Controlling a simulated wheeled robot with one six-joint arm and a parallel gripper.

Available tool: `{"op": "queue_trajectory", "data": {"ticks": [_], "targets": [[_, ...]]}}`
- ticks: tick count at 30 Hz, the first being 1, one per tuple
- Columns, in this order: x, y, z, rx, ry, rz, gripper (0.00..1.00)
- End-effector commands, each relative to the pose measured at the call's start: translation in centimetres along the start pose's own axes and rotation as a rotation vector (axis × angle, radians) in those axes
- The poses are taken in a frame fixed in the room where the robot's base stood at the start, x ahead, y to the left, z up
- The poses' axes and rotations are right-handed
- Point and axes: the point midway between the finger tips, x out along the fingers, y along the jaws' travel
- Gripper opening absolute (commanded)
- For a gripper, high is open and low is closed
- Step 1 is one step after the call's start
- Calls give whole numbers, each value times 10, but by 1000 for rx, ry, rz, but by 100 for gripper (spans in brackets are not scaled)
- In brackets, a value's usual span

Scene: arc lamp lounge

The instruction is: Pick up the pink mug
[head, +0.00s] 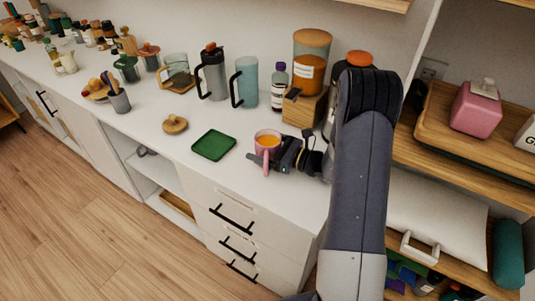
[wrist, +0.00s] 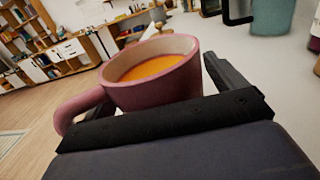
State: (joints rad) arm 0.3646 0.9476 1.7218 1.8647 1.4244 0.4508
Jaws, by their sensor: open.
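The pink mug (head: 261,150) stands upright near the front edge of the white counter, with orange liquid in it. Its handle points toward the front in the head view. In the wrist view the mug (wrist: 155,88) fills the middle, close up, with its handle at the left. My gripper (head: 272,158) is open and low at the counter, right at the mug. A dark finger (wrist: 228,75) shows beside the mug's right side in the wrist view. The mug's lower part is hidden behind the gripper body there, so I cannot tell whether the fingers touch it.
A green square tray (head: 213,145) and a wooden lid (head: 175,124) lie to the left. The counter's front edge is close.

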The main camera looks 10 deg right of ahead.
Motion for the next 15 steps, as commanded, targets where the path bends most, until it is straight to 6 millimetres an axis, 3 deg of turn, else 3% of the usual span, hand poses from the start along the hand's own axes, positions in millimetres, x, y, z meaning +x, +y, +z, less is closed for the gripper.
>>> {"op": "queue_trajectory", "data": {"ticks": [3,15], "targets": [[0,0,0,0,0,0,90],[-1,0,0,0,0,0,57]]}}
